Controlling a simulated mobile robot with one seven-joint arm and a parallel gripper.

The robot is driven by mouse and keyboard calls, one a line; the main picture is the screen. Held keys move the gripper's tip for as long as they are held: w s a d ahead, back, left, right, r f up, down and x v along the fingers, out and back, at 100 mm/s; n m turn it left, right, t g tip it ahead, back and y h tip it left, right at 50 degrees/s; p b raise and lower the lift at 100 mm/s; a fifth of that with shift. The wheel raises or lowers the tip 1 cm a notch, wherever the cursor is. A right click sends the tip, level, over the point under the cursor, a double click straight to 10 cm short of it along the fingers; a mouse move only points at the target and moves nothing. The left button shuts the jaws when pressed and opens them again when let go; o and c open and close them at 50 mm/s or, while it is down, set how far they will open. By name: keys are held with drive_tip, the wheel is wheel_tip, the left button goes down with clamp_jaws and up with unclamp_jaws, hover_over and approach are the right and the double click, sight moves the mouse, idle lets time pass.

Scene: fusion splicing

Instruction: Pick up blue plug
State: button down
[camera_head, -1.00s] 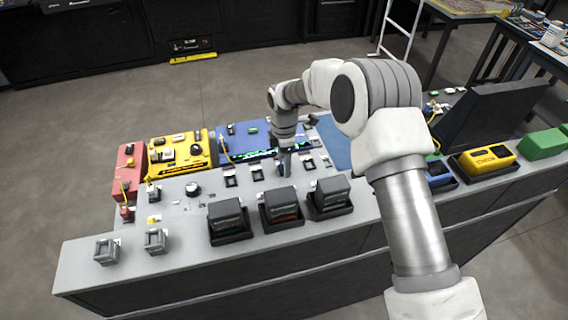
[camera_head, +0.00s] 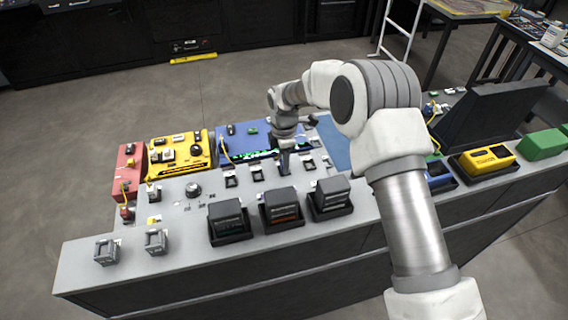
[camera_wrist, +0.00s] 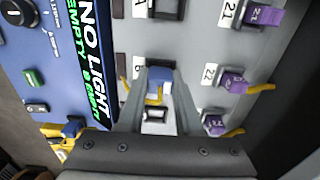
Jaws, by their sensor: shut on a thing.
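The blue plug (camera_wrist: 158,80) shows in the wrist view between the fingertips of my gripper (camera_wrist: 158,76), with a short yellow cable at its lower end. My gripper is shut on it, just over the grey panel (camera_wrist: 205,50). A dark square socket (camera_wrist: 166,8) lies above the plug in that view, and another socket (camera_wrist: 155,115) shows between the fingers below it. In the head view my gripper (camera_head: 285,170) points down at the middle of the console, and the plug is too small to make out there.
Purple plugs (camera_wrist: 232,82) with yellow cables sit in the panel to the right in the wrist view. A blue panel with "NO LIGHT" lettering (camera_wrist: 92,50) lies left. Dark box units (camera_head: 281,207) stand along the console's front edge.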

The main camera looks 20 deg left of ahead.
drive_tip(key=shift+r, duration=0.5)
drive_tip(key=r, duration=0.2)
drive_tip(key=a+r+b, duration=0.1)
drive_tip(key=shift+s+a+r, duration=0.1)
drive_tip(key=shift+s+r, duration=0.2)
drive_tip(key=shift+r, duration=0.05)
drive_tip(key=s+a+r, duration=0.5)
drive_tip(key=a+r, duration=0.1)
drive_tip(key=a, duration=0.3)
drive_tip(key=shift+r+b, duration=0.15)
drive_tip(key=shift+b, duration=0.2)
drive_tip(key=c, duration=1.3)
unclamp_jaws()
clamp_jaws()
